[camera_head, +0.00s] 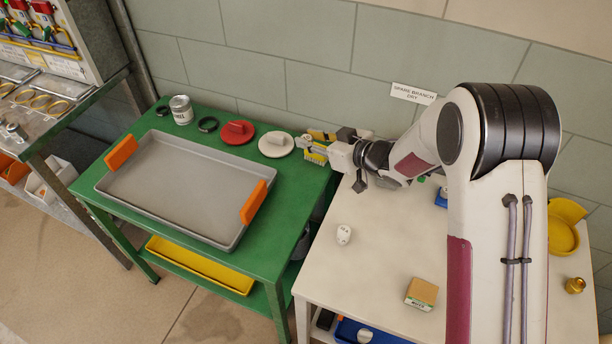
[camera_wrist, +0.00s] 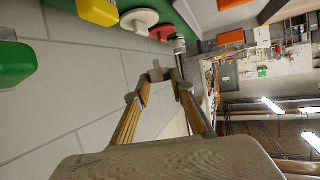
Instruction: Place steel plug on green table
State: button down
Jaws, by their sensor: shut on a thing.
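My gripper (camera_head: 312,148) reaches in from the right, over the back right corner of the green table (camera_head: 277,215). In the wrist view my gripper (camera_wrist: 160,84) is shut on a small grey piece, which looks like the steel plug (camera_wrist: 157,73), between its two fingertips. In the head view the plug is hard to tell apart from the fingers. I cannot tell how high it is above the table. The green table also shows at the top of the wrist view.
A grey tray (camera_head: 185,190) with orange handles fills much of the green table. Along its back stand a can (camera_head: 181,110), a black ring (camera_head: 208,124), a red disc (camera_head: 238,132) and a white disc (camera_head: 275,145). A white table (camera_head: 380,270) adjoins on the right.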

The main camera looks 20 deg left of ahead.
send_over(310, 187)
notch_tip(310, 187, down, 11)
jog(key=shift+w, duration=0.1)
dwell(0.4)
jog(key=shift+f, duration=0.1)
jog(key=shift+f, duration=1.9)
jog(key=shift+f, duration=0.15)
jog(key=c, duration=1.8)
grip_release()
jog(key=shift+o, duration=0.4)
jog(key=shift+r, duration=0.2)
jog(key=shift+v, duration=6)
